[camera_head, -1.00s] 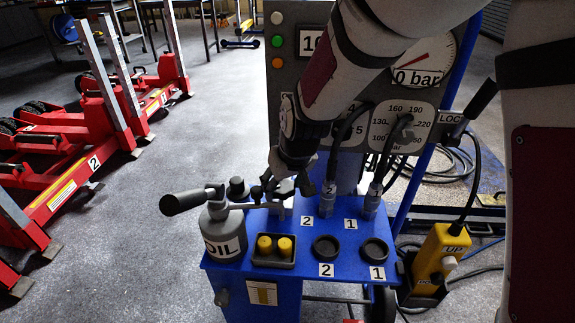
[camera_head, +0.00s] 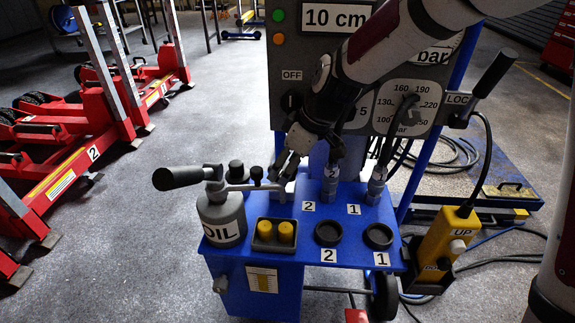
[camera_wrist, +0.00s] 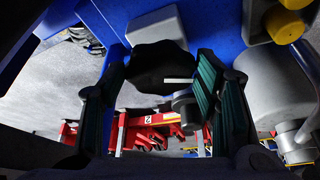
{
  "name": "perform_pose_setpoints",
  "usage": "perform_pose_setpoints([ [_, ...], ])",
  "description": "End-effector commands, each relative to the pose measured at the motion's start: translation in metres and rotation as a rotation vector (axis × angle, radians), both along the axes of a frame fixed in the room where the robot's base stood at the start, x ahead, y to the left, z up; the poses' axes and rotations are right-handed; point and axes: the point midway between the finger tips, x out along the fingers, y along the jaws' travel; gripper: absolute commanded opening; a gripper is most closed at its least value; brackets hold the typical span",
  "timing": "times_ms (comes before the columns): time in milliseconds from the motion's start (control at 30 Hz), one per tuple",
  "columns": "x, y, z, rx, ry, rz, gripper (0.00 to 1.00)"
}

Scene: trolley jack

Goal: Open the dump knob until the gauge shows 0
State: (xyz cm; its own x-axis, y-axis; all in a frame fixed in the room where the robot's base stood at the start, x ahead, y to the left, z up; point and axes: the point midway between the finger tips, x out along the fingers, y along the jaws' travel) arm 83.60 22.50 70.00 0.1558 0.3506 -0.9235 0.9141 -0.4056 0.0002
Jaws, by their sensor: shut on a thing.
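My gripper (camera_head: 287,168) points down at the small grey block on the blue cart top (camera_head: 345,255), behind the oil can. In the wrist view a black lobed knob (camera_wrist: 158,68) sits between the teal-lined fingers of my gripper (camera_wrist: 152,90), in front of a grey block (camera_wrist: 155,22). The gripper is shut on this knob; the fingers' exact contact is hard to make out. In the head view the fingers hide the knob. The round white gauge (camera_head: 436,57) at the upper right is mostly covered by my arm; its needle and full number cannot be read.
The oil can (camera_head: 222,217) with its lever stands just left of my gripper. Two hose couplings (camera_head: 331,180) stand close on the right. Yellow caps (camera_head: 276,232) sit in front. The panel display (camera_head: 336,16) reads 10 cm. Red jacks (camera_head: 80,150) stand left.

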Motion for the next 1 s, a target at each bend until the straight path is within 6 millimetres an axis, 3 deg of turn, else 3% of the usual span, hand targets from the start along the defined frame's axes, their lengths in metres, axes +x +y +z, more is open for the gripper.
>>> perform_pose_setpoints([
  [567,-0.0003,-0.001,-0.0016,-0.002,0.003,0.035,0.28],
  [600,-0.0004,-0.0011,-0.0017,-0.002,0.003,0.035,0.61],
  [667,-0.0003,-0.001,-0.0017,-0.002,0.003,0.035,0.74],
  [1000,0.0002,-0.0007,0.0001,-0.001,0.0,0.035,0.76],
])
